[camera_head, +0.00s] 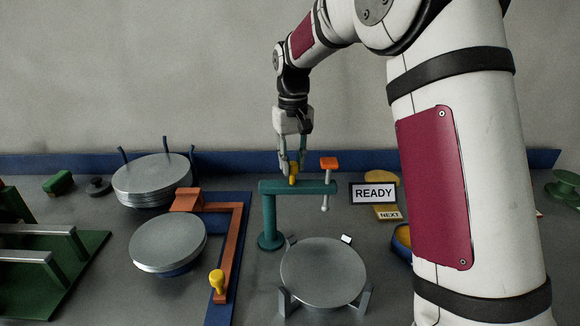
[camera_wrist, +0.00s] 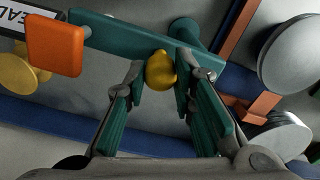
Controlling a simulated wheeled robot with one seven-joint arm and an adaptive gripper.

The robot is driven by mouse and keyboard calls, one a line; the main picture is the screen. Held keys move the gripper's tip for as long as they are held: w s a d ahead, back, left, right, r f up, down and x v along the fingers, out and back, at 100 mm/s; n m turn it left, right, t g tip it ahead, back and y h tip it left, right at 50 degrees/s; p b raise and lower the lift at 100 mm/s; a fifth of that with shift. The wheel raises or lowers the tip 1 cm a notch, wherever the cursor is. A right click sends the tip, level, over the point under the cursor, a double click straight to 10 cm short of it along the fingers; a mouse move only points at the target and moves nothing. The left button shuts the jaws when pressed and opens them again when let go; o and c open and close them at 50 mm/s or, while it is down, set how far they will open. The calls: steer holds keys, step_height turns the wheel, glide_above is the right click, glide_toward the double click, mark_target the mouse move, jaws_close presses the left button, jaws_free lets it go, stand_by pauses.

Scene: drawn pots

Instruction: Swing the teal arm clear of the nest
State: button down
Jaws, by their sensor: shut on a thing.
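The teal arm (camera_head: 315,187) is a flat bar on top of a teal post (camera_head: 270,225), pointing right. Its far end carries an orange block (camera_head: 329,163) with a pale spindle (camera_head: 325,202) hanging below. The nest's grey posts (camera_head: 366,300) stand around a round grey disc (camera_head: 322,268), in front of the arm; the spindle appears behind the disc. My gripper (camera_head: 292,172) is shut on the yellow knob (camera_head: 293,180) on the bar. In the wrist view, my fingers (camera_wrist: 160,80) flank the knob (camera_wrist: 160,70) on the teal bar (camera_wrist: 115,38), with the orange block (camera_wrist: 53,45) at left.
An orange arm (camera_head: 231,250) with a yellow knob (camera_head: 216,281) stands left, beside a grey disc (camera_head: 167,243). Stacked discs (camera_head: 152,178) sit behind it. A READY sign (camera_head: 373,194) stands right of the spindle. A green rack (camera_head: 45,270) is far left.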

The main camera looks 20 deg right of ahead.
steer(key=w+n, duration=0.1)
steer(key=w+n+b, duration=0.1)
steer(key=n, duration=0.1)
steer(key=shift+d, duration=0.15)
steer(key=shift+w+n, duration=0.45)
steer(key=shift+n, duration=0.75)
steer(key=shift+r+b, duration=0.1)
steer(key=shift+b, duration=0.2)
steer(key=c, duration=1.3)
jaws_free()
steer(key=shift+c, duration=0.2)
step_height(320, 180, up, 12)
